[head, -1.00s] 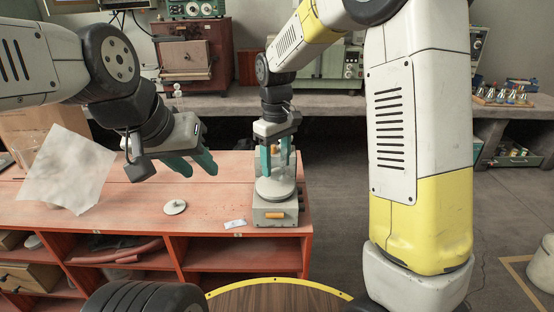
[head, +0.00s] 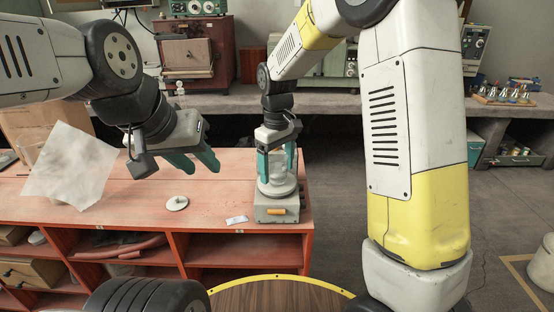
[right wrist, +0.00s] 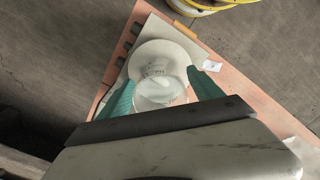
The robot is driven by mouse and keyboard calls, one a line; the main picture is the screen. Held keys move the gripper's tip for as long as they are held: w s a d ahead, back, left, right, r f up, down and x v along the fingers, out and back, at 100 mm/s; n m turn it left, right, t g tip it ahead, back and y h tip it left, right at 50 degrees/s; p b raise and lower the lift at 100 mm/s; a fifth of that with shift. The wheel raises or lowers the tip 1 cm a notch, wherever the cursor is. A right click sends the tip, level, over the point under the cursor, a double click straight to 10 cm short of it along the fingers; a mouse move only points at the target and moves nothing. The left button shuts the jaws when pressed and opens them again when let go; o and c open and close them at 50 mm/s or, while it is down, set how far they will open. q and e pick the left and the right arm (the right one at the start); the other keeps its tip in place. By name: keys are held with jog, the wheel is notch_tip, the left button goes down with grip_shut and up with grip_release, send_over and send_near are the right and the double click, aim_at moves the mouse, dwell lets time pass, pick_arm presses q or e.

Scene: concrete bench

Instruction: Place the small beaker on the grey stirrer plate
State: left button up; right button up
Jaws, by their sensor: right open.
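The small clear glass beaker (head: 277,172) stands upright on the round pale plate of the grey stirrer (head: 277,209), at the right end of the red bench. My right gripper (head: 278,166) points down around the beaker, a finger on either side. In the right wrist view the beaker (right wrist: 160,86) sits between the green fingers of the right gripper (right wrist: 163,92), which are spread open. The stirrer's pale round plate (right wrist: 172,52) shows beyond it. My left gripper (head: 201,162) hangs above the bench left of the stirrer, its green fingers apart with nothing between them.
A small white round disc (head: 177,203) with a knob and a small white label (head: 237,220) lie on the bench left of the stirrer. A pale crumpled sheet (head: 72,167) is at the left. The bench's right edge (head: 304,190) is close beside the stirrer.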

notch_tip(320, 180, up, 12)
jog(key=s+d+r+m+t+y, duration=0.25)
jog(key=s+d+r+m, duration=0.2)
jog(key=s+d, duration=0.55)
jog(key=s+d+f+m+t, duration=0.2)
jog(key=s+d+m+t, duration=0.1)
jog(key=s, duration=0.6)
jog(key=shift+s+d+f+m+t, duration=0.2)
jog(key=shift+s+d+m+t, duration=0.2)
jog(key=shift+d, duration=0.2)
jog(key=shift+w, duration=0.15)
